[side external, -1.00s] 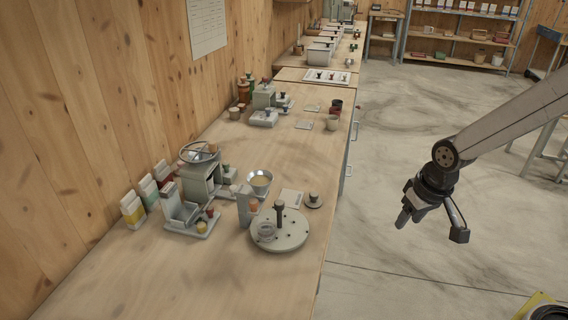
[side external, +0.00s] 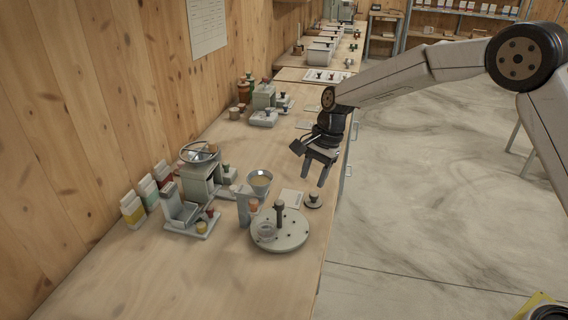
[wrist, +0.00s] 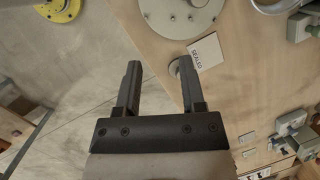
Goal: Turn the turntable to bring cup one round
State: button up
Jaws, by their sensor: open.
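In the wrist view part of the turntable (wrist: 170,24) shows at the top edge. My gripper (side external: 318,182) is open and empty, above the bench edge behind the turntable.
The bench (side external: 190,285) is clear at the front.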

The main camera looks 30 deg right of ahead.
aim_at(280, 201)
jog(key=w+a+m, duration=0.1)
jog(key=w+a+m+y, duration=0.1)
jog(key=w+a+m+g, duration=0.1)
jog(key=w+a, duration=0.1)
jog(key=shift+w+f, duration=0.1)
jog(key=shift+f, duration=0.15)
jog(key=shift+f, duration=0.1)
jog(key=shift+x, duration=3.8)
jog(key=shift+a, duration=0.1)
jog(key=shift+c, duration=0.2)
grip_shut()
